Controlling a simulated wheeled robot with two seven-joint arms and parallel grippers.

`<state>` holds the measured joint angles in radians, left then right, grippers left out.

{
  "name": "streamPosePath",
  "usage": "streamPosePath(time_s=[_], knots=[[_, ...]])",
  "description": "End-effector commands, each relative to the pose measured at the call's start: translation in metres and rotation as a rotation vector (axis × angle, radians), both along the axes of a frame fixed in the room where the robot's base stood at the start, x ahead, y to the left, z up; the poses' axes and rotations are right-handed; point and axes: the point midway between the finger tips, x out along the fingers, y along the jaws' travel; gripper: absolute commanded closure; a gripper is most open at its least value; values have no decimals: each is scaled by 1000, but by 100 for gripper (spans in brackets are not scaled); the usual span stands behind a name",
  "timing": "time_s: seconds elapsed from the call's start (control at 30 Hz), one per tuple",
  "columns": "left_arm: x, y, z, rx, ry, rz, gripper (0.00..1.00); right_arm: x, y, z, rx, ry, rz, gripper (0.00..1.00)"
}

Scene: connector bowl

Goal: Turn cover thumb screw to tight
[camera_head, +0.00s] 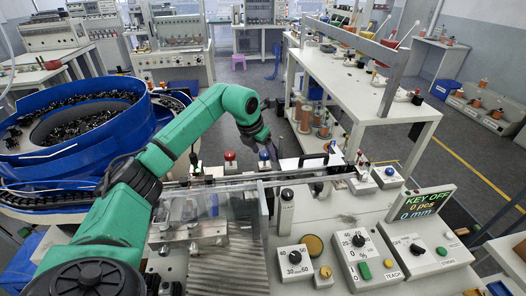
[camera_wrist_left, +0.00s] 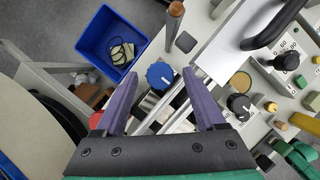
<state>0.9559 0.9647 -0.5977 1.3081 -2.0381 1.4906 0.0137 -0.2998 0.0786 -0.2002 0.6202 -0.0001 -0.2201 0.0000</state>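A blue knob (camera_head: 264,155), possibly the cover thumb screw, stands on a white block along the rail; it also shows in the left wrist view (camera_wrist_left: 160,76). A red knob (camera_head: 230,156) stands left of it. My left gripper (camera_wrist_left: 160,73) is open, with purple fingers apart on either side of the blue knob's outline in the wrist view. In the head view my left gripper (camera_head: 268,145) hangs just above and behind the blue knob. Contact cannot be told. A pale cover plate with a black handle (camera_head: 314,159) lies to the right. My right gripper is not in view.
A blue bowl feeder (camera_head: 60,150) stands at the left. The control panel with dials (camera_head: 294,262) and a display (camera_head: 421,203) fills the front right. A white workbench (camera_head: 370,95) stands behind. A blue bin (camera_wrist_left: 112,45) is on the floor.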

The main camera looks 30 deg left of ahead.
Motion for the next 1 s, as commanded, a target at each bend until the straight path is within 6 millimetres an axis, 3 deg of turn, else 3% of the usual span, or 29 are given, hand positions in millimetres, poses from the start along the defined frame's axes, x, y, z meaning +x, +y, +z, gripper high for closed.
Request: streamPosePath(time_s=[0.27, 0.37, 0.7, 0.83, 1.0], knots=[[-4, 1, 11, -1, -2, 1, 28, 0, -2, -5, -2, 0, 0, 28], [-12, 2, 27, 2, -4, 1, 28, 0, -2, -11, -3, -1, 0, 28], [-47, 4, 116, 0, -6, 0, 28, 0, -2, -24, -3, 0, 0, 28], [-54, 5, 131, 0, -2, 0, 28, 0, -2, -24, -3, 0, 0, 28], [-56, 5, 135, 0, 1, 0, 28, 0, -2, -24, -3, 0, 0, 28]])
